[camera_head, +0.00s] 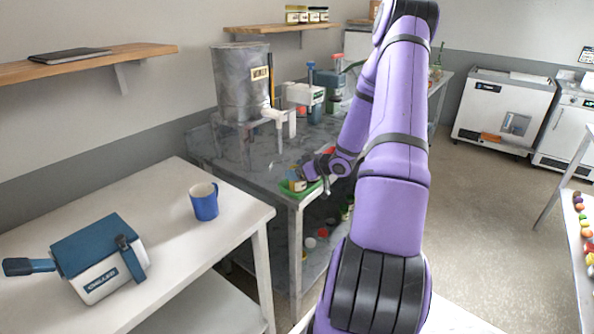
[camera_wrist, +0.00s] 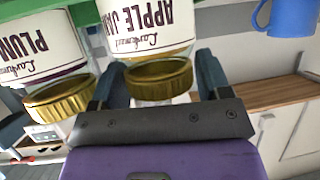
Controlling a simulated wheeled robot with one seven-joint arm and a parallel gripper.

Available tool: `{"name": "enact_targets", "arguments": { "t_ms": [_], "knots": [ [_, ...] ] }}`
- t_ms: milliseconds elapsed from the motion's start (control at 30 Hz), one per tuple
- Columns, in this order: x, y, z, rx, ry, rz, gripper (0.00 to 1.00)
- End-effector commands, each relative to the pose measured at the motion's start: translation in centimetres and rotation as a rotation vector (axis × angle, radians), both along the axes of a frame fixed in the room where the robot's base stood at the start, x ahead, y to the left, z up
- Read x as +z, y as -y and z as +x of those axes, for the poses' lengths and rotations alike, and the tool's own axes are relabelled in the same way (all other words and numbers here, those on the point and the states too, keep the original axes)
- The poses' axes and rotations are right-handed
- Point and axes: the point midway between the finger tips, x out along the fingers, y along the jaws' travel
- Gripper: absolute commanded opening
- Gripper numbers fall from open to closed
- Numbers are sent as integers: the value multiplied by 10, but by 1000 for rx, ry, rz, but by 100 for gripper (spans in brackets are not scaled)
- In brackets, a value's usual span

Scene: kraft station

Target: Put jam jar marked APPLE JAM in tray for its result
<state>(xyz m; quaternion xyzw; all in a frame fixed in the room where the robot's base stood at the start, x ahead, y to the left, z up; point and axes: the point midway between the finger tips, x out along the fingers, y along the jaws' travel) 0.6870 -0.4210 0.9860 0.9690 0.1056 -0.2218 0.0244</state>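The jam jar marked APPLE JAM (camera_wrist: 145,30) has a white label and a gold lid. It fills the space between the two fingers of my gripper (camera_wrist: 160,80) in the wrist view. The fingers lie close on both sides of it, but I cannot tell whether they press on it. A jar marked PLUM (camera_wrist: 45,60) stands beside it, also gold-lidded. In the head view my gripper (camera_head: 312,172) is low at the front edge of the grey table, by a small jar (camera_head: 297,184) and a green tray (camera_head: 312,188). My arm hides part of that area.
A grey metal pot (camera_head: 240,85) and white devices (camera_head: 305,94) stand on the grey table (camera_head: 255,165). A white table (camera_head: 165,215) at left holds a blue mug (camera_head: 204,202) and a blue-and-white device (camera_head: 100,262). Wooden shelves (camera_head: 120,58) are on the wall.

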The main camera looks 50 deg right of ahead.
Motion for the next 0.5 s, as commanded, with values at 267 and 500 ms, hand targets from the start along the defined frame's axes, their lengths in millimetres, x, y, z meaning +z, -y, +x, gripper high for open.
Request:
{"name": "enact_targets", "arguments": {
  "t_ms": [267,500],
  "knots": [
    [10,4,-14,-2,0,-2,71],
    [31,13,-56,-3,0,-3,71]
  ]
}}
